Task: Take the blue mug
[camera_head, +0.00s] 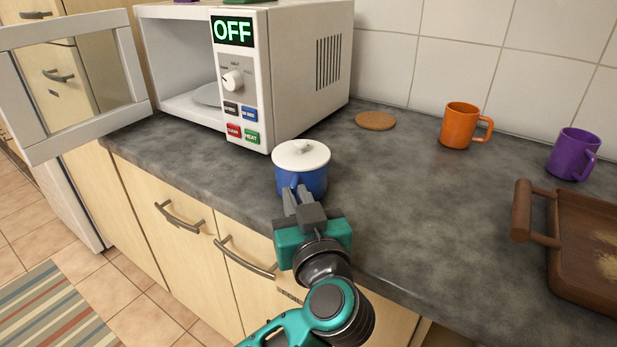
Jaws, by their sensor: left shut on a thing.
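The blue mug (311,182) stands upright at the counter's front edge, in front of the microwave. A white lid (301,155) with a small knob covers its top. My left gripper (293,196) is at the near side of the mug, its fingers shut on the mug's handle. The fingers hide part of the handle and the mug's lower front, so I cannot tell whether its base touches the counter. My right gripper is not in view.
The microwave (300,62) stands behind with its door (40,140) swung open to the left. An orange mug (460,127), a purple mug (571,154), a cork coaster (375,120) and a brown wooden tray (537,226) are on the counter. The counter's middle is clear.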

